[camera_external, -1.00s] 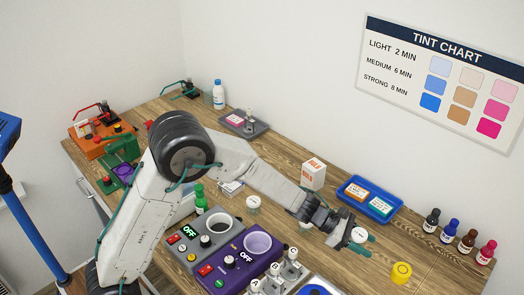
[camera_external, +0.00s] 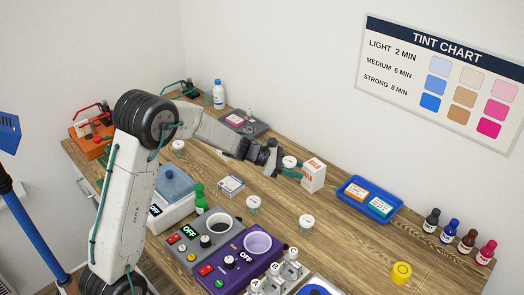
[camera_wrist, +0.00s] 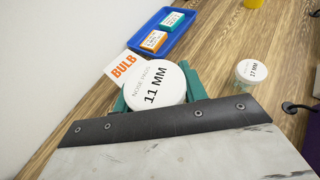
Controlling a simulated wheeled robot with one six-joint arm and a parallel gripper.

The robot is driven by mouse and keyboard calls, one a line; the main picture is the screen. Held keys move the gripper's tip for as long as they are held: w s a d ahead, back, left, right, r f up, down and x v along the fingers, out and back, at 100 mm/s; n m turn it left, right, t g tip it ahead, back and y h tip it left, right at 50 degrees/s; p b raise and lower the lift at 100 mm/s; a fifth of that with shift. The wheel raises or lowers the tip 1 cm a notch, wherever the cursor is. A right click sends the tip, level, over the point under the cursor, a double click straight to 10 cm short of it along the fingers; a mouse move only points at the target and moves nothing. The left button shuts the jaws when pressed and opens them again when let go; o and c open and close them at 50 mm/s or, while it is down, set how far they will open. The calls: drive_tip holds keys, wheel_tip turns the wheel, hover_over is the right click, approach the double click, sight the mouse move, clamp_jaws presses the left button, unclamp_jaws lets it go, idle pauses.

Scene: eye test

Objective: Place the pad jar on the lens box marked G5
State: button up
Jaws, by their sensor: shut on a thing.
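My gripper (camera_external: 288,167) is shut on a white round jar (camera_external: 289,161), held near the middle back of the bench. In the wrist view the jar's lid (camera_wrist: 155,85) reads NOSE PADS 11 MM, with teal fingers on both sides of it.
A white BULB box (camera_external: 313,175) stands just right of the held jar. Other white jars (camera_external: 253,202) (camera_external: 306,222) stand in front; one in the wrist view reads 17 MM (camera_wrist: 252,71). The blue tray (camera_external: 347,199) is further right. Tint bottles (camera_external: 431,220) line the right edge.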

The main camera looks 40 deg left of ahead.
drive_tip(key=s+a, duration=0.2)
drive_tip(key=a, duration=0.8)
drive_tip(key=m+g+h, duration=0.2)
drive_tip(key=m+g, duration=0.1)
hover_over(235, 185)
wheel_tip(235, 185, down, 4)
drive_tip(key=shift+s+r, duration=0.1)
drive_tip(key=shift+r, duration=0.15)
drive_tip(key=shift+d+f, duration=0.1)
drive_tip(key=shift+f, duration=2.2)
drive_tip(key=shift+f, duration=0.1)
drive_tip(key=o, duration=1)
